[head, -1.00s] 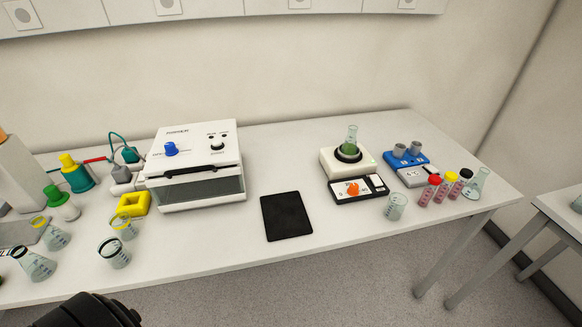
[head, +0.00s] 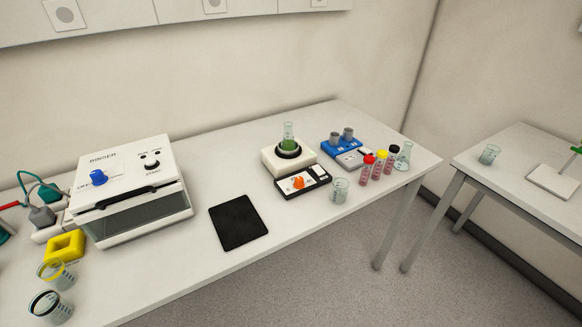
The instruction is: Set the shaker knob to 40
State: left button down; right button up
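The shaker (head: 289,159) is a cream box with a black front panel, standing on the right part of the long white table. Its orange knob (head: 298,182) sits on the white dial face of that panel; the setting is too small to read. A flask with green liquid (head: 288,140) stands upright in the dark round holder on top of the shaker. Neither of my grippers shows in the head view.
A glass beaker (head: 339,190) stands just right of the shaker panel. Behind it are a blue device (head: 345,150), several capped tubes (head: 367,168) and a flask (head: 403,156). A black mat (head: 238,222) and the rinser (head: 130,185) lie left. A second table (head: 520,150) stands right.

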aim_at(299, 184)
jog(key=i+l+u, duration=0.1)
jog(key=l+u, duration=0.8)
jog(key=l, duration=0.15)
